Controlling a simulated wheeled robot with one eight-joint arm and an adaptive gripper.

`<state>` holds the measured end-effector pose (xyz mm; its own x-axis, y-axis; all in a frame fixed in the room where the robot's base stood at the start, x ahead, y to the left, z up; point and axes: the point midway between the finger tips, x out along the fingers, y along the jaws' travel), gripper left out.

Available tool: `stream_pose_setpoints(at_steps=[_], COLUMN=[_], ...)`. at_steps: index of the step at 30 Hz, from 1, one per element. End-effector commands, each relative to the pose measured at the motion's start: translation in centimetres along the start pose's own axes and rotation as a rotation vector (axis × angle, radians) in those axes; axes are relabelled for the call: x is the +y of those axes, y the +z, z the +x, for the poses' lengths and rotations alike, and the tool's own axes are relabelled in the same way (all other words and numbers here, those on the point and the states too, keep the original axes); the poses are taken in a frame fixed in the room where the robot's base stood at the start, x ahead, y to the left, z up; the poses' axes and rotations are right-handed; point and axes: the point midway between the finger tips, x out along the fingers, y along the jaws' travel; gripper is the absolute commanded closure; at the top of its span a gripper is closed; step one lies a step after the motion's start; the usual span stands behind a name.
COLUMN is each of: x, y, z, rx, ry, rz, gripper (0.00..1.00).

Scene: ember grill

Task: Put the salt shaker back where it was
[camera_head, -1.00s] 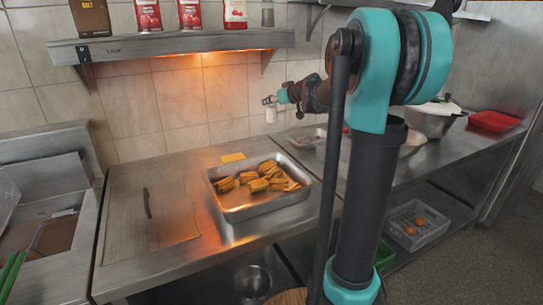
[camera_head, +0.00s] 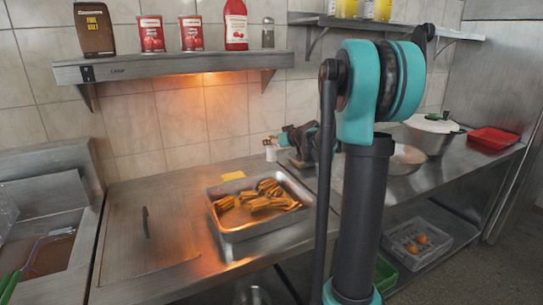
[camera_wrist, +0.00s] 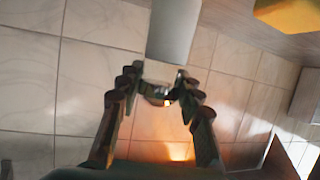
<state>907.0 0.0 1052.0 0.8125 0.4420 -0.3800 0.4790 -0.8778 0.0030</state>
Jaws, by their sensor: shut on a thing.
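The salt shaker (camera_head: 271,155) is a small pale cylinder low in front of the tiled wall, by the back of the steel counter (camera_head: 170,180). My gripper (camera_head: 271,142) is above it and shut on its top. In the wrist view, my gripper (camera_wrist: 160,90) has its dark fingers on both sides of the shaker's metal cap, and the pale body (camera_wrist: 173,32) points away from me. I cannot tell whether the shaker's base touches the counter. A glass shaker with a grey top (camera_head: 268,34) stands at the right end of the wall shelf (camera_head: 190,68).
A steel tray of grilled food (camera_head: 245,232) and a yellow block (camera_head: 232,176) are left of my gripper. Red cans (camera_head: 151,35), a red bottle (camera_head: 236,28) and a brown pack (camera_head: 94,32) stand on the shelf. Steel bowls (camera_head: 405,160) and a red basket (camera_head: 492,141) are right.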

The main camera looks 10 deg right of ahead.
Motion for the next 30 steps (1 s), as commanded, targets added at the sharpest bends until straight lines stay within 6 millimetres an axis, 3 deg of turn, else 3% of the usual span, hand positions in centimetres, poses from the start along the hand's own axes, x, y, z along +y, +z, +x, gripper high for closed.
stream_pose_setpoints(at_steps=[15, 28, 29, 30], x=[0.0, 0.0, 0.0, 0.0], y=[5.2, 5.7, 5.7, 5.7], z=[2.1, 2.4, 2.3, 2.3], rx=[0.000, 0.000, 0.000, 0.000], ry=[0.000, 0.000, 0.000, 0.000], rz=[0.000, 0.000, 0.000, 0.000], gripper=[1.00, 1.00, 0.61, 0.56])
